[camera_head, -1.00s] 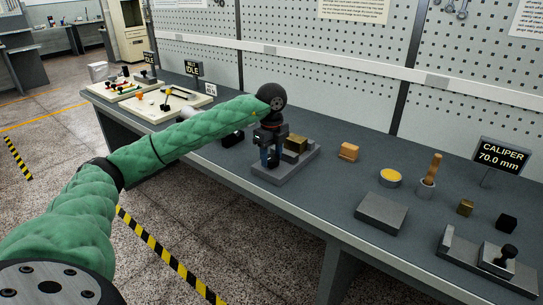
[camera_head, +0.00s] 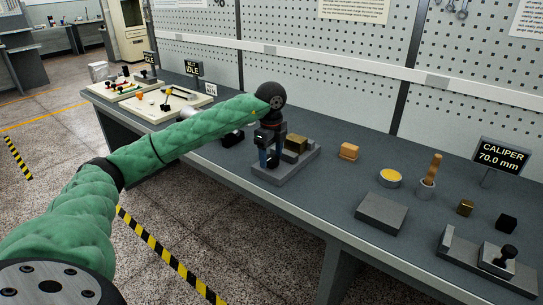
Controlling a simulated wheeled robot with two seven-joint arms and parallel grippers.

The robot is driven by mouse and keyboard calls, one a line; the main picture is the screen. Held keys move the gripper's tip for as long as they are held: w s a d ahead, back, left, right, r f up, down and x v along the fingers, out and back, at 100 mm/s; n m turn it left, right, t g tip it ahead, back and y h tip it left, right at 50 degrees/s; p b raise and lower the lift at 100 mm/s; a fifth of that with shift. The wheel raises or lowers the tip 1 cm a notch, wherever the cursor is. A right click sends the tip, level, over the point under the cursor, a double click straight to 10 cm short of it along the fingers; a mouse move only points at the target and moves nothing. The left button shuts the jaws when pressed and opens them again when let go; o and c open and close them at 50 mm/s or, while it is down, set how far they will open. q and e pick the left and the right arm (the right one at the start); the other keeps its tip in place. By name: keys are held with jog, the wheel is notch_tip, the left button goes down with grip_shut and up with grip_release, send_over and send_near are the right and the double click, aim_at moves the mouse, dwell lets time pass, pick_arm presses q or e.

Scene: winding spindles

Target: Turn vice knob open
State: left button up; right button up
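The grey vice (camera_head: 288,172) stands near the front edge of the bench, with a brass-coloured block (camera_head: 295,144) at its jaws. My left arm reaches in from the left, and its wrist is above the vice's left end. My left gripper (camera_head: 269,160) points down at that end, where the knob would be. The gripper and wrist hide the knob, so I cannot tell whether the fingers are around it, or whether they are open or shut. My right gripper is not in view.
On the bench to the right are a wooden block (camera_head: 349,151), a yellow-filled tin (camera_head: 390,177), a wooden-handled brush (camera_head: 430,172), a grey plate (camera_head: 381,213) and a caliper stand (camera_head: 489,262). Trays (camera_head: 168,103) lie at the left. A pegboard wall (camera_head: 330,60) stands behind.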

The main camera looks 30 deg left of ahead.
aim_at(271, 158)
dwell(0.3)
pick_arm(q)
jog(key=shift+r, duration=0.3)
notch_tip(271, 158, up, 7)
jog(key=shift+r+b, duration=0.1)
jog(key=shift+b, duration=0.4)
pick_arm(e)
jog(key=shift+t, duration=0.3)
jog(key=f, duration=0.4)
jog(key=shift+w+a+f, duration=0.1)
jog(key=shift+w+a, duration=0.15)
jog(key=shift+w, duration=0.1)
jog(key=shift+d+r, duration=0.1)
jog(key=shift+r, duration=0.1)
